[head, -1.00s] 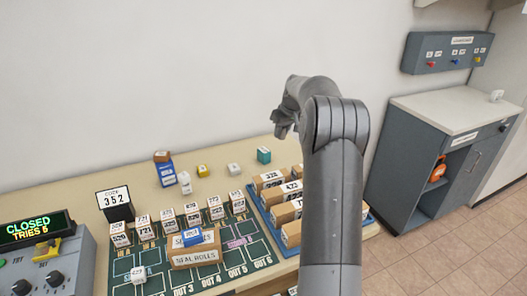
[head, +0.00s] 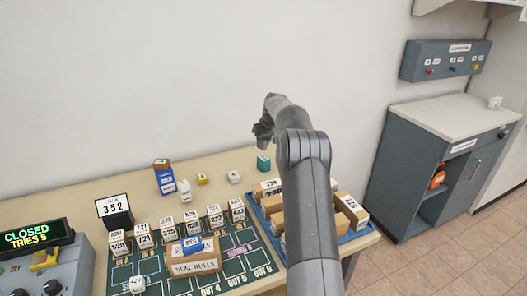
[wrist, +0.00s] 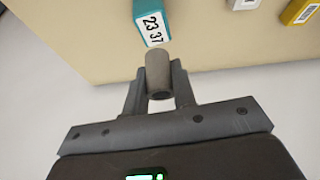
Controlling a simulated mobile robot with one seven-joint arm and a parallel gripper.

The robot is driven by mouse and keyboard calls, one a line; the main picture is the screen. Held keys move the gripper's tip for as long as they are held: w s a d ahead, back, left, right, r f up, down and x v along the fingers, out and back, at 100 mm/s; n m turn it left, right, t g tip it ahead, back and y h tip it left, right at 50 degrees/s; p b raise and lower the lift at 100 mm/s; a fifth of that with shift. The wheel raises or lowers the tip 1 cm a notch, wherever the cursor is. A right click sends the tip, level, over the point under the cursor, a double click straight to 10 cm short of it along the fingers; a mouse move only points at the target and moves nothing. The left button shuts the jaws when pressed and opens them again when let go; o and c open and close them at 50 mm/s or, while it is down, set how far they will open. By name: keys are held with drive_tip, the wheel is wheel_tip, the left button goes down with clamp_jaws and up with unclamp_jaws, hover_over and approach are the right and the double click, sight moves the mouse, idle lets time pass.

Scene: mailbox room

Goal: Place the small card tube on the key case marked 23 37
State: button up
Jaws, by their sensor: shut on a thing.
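The key case marked 23 37 is a teal block with a white label (wrist: 152,25) at the top of the wrist view. It also stands at the back of the counter in the head view (head: 263,163). My gripper (wrist: 158,88) is shut on the small card tube (wrist: 158,68), a grey-brown hollow cylinder. The tube is just short of the case in the wrist view; whether they touch is unclear. In the head view my gripper (head: 262,136) is above the case, and the tube cannot be made out there.
A white block (head: 234,177) and a yellow block (head: 202,179) stand left of the case. A blue tray (head: 355,235) of brown boxes lies to the right, partly behind my arm. Numbered boxes stand on a green mat (head: 265,282). The wall is close behind.

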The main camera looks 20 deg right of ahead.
sight(264, 149)
drive_tip(key=shift+f, duration=2.05)
drive_tip(key=o, duration=1)
drive_tip(key=shift+f, duration=0.15)
drive_tip(key=shift+c, duration=0.2)
